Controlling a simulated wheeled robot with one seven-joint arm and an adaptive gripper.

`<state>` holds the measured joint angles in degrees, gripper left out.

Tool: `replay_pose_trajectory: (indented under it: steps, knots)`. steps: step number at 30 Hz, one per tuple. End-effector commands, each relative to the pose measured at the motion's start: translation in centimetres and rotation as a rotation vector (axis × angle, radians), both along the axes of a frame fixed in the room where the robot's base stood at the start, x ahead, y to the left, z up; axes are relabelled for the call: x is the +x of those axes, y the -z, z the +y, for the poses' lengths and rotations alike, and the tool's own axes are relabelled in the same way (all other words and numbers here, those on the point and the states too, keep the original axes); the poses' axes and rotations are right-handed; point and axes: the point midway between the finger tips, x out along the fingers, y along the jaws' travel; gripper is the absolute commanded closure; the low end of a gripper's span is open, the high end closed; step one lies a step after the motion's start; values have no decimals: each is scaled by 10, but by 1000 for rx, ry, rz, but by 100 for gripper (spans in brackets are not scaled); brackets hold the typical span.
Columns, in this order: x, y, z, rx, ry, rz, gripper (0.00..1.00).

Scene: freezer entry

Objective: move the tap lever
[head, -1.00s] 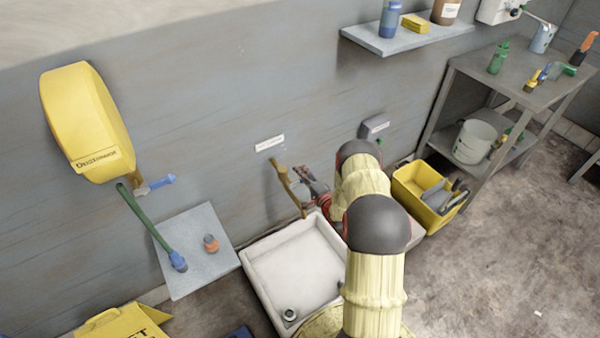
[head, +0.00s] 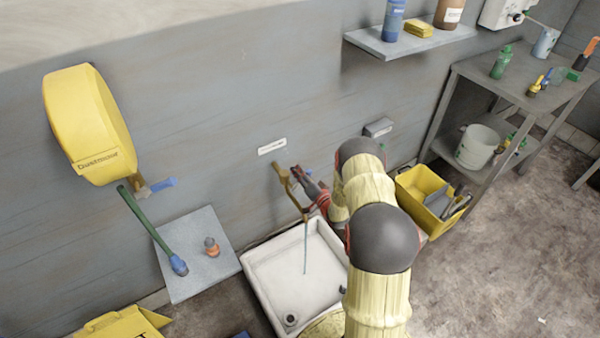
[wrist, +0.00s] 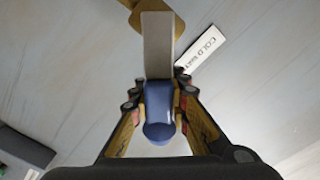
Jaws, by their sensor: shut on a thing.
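The brass tap (head: 281,174) is on the grey wall above a white sink (head: 258,272). A thin stream of water (head: 306,248) falls from its spout into the sink. In the wrist view the tap lever is a flat grey metal bar (wrist: 157,45) with a blue grip (wrist: 160,100) at its near end. My gripper (wrist: 160,92) has its two fingers closed on either side of the blue grip. In the head view my gripper (head: 299,174) is at the tap's upper right, and the lever between its fingers is mostly hidden.
A white label (head: 272,146) is above the tap. A yellow hose reel (head: 88,125) with a green hose hangs at left. A yellow bin (head: 427,200) and a metal shelf unit (head: 500,85) stand at right. A wall shelf (head: 375,45) is above.

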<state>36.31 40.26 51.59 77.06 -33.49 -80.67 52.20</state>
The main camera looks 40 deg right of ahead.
Motion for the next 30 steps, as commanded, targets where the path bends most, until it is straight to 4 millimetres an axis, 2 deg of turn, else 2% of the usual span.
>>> replay_pose_trajectory:
  steps: [9, 23, 24, 30]
  knots:
    - [0, -5, 5, -94, -2, 4, 100]
    - [1, -6, 6, -107, -2, 4, 100]
    - [1, -6, 6, -107, -2, 4, 85]
    - [1, -5, 6, -107, -2, 5, 73]
